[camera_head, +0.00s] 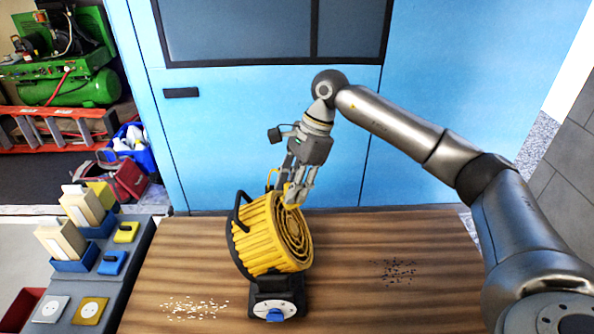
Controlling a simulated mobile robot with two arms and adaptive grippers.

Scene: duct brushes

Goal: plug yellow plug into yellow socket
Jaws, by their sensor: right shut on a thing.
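A yellow ribbed round blower (262,238) with a spiral grille and black handle stands on a black base on the table. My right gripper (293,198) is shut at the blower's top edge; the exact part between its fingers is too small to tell. A yellow-framed socket (90,311) lies on the grey shelf at the lower left. A small yellow block with a black top (126,233) lies further back on that shelf; I cannot tell if it is the yellow plug. My left gripper is not in view.
A grey socket (50,309) lies beside the yellow one. A blue block (112,263) and blue trays (74,262) holding beige pieces share the shelf. A blue piece (275,315) sits at the base's white front. White and dark specks lie on the wooden table (350,285).

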